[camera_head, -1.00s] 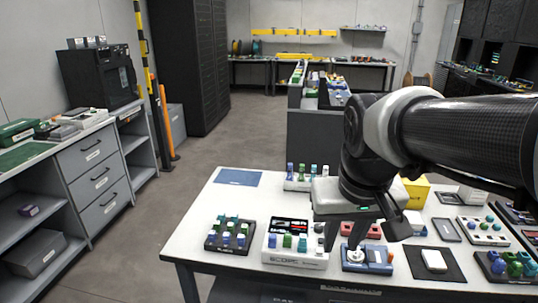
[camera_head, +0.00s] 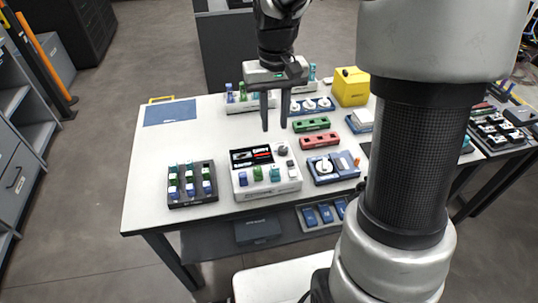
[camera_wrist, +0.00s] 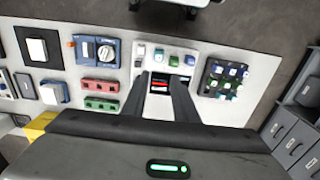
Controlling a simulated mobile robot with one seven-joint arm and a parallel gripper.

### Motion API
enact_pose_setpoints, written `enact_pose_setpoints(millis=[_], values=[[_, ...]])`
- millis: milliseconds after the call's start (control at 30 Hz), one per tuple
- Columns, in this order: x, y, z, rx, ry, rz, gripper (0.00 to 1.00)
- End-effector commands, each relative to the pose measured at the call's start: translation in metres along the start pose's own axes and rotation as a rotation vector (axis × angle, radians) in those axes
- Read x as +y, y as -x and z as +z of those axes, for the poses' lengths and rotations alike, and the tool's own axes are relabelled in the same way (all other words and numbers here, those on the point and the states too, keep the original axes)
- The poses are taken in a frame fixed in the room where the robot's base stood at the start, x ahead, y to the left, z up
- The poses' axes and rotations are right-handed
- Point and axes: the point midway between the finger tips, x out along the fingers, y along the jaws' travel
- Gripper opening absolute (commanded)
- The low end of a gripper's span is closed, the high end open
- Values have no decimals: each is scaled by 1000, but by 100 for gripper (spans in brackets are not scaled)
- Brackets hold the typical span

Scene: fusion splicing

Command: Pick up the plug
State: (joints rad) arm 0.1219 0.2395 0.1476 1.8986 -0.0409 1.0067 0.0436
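Several small blue, green and teal plug-like pieces are in view; I cannot tell which one is the plug. Some stand in a black tray (camera_head: 194,201) at the table's left. Blue, green and teal ones (camera_head: 274,173) stand along the front of a white box (camera_head: 268,186). More are in a white rack (camera_head: 243,107) at the back. My gripper (camera_head: 274,129) points down above the table, behind the white box, fingers apart and empty.
Green (camera_head: 311,125) and red (camera_head: 320,141) blocks and a blue device with a white dial (camera_head: 334,170) lie right of the box. A yellow box (camera_head: 351,87) stands behind them. The table left of my gripper is mostly clear around a blue mat (camera_head: 170,113).

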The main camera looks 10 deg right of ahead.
Motion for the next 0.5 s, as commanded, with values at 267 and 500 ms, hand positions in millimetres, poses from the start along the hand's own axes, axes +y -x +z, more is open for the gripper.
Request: enact_pose_setpoints(millis=[267,500], values=[[0,-64,2,-5,0,0,27],[0,-102,1,-3,0,0,27]])
